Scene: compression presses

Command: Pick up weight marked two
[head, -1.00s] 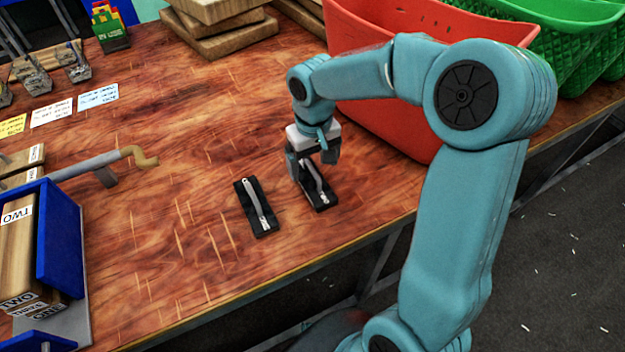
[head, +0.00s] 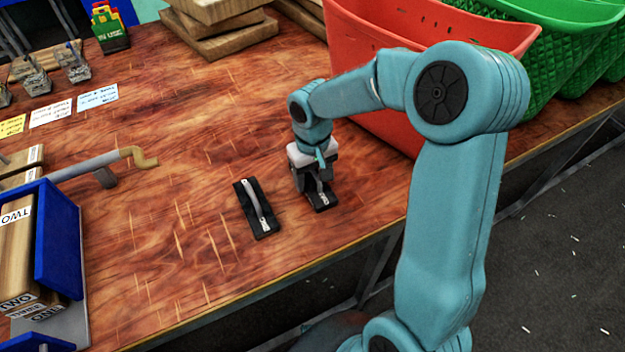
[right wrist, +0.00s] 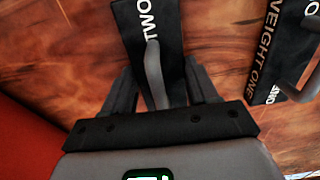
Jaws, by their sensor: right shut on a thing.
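The weight marked two is a black block with a grey handle (head: 320,201) on the wooden table. In the right wrist view its "TWO" label shows on the black base (right wrist: 170,20). My right gripper (head: 315,184) is down over it and shut on its handle (right wrist: 154,75). The block appears to rest on the table. The weight marked one (head: 255,207) lies to the left, apart from the gripper; the right wrist view shows its "WEIGHT ONE" label (right wrist: 268,50). My left gripper is not in view.
A red basket (head: 400,50) stands behind my right arm, with green baskets (head: 570,50) beyond. A blue press frame (head: 58,240) holding wooden blocks is at left, its grey lever (head: 95,163) reaching out. The table between is clear.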

